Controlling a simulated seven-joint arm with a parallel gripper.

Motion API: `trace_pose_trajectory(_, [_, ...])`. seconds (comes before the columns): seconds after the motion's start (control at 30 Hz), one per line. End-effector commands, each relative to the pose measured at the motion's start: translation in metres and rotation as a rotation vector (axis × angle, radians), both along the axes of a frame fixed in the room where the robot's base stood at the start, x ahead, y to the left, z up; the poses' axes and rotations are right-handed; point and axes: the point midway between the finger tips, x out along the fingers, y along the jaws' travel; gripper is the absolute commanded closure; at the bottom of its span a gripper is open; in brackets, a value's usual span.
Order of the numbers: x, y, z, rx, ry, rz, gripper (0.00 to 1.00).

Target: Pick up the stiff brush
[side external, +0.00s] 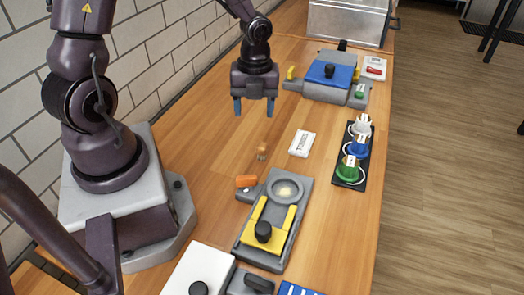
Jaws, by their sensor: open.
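My gripper (254,107) hangs above the wooden table near the wall side. Its two blue fingers point down, spread apart, with nothing between them. My gripper is apart from both.
The grey device has a round dish and yellow parts. A white labelled box (302,143) lies right of the brown object. A black tray (364,172) holds white, blue and green containers near the right edge. A blue-topped device (331,74) stands behind. Wood between is clear.

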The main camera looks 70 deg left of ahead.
Motion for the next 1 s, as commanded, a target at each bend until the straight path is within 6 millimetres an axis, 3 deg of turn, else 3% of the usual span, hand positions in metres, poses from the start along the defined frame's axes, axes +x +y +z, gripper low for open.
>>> trace_pose_trajectory(0.1, [0.008,0.001,0.003,0.005,-0.038,-0.225,0.4])
trace_pose_trajectory(0.27, [0.01,0.001,0.001,0.004,-0.048,-0.366,0.4])
trace_pose_trajectory(0.63, [0.009,0.0,-0.059,0.001,-0.043,-0.383,0.4])
trace_pose_trajectory(1.0, [0.013,-0.003,-0.094,0.003,-0.044,-0.382,0.4])
